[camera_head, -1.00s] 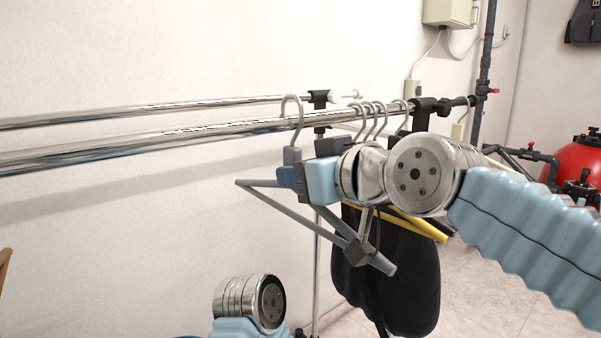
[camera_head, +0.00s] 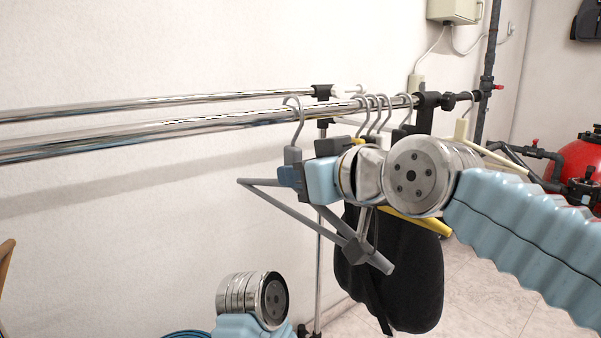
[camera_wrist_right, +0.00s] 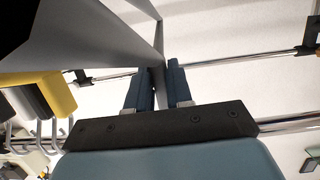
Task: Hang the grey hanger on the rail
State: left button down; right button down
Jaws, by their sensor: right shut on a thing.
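The grey hanger (camera_head: 275,202) hangs from my right gripper (camera_head: 292,176), which is shut on it just below the hook. Its hook (camera_head: 299,118) rises to the front chrome rail (camera_head: 185,128), and its curved top overlaps the rail in the head view. I cannot tell whether the hook is over the rail or only in front of it. In the right wrist view, the blue fingers (camera_wrist_right: 160,88) close on the hanger's neck and its grey arms (camera_wrist_right: 105,38) spread above. My left gripper is out of view; only part of that arm shows at the bottom.
Several other hangers (camera_head: 379,117) hang at the rail's right end, beside a black clamp (camera_head: 425,112). A yellow hanger (camera_head: 415,224) and a dark garment (camera_head: 405,270) are behind my right wrist. A second rail (camera_head: 150,102) runs behind. The front rail's left stretch is bare.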

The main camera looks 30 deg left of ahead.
jog(key=shift+d+f+b, duration=0.15)
jog(key=shift+f+b, duration=0.15)
jog(key=shift+b, duration=0.05)
dwell(0.4)
jog(key=c, duration=0.9)
grip_release()
jog(key=shift+c, duration=0.2)
jog(key=b+v, duration=0.2)
jog(key=v, duration=1.1)
jog(key=shift+s+d+r+b, duration=0.15)
jog(key=shift+d+b, duration=0.2)
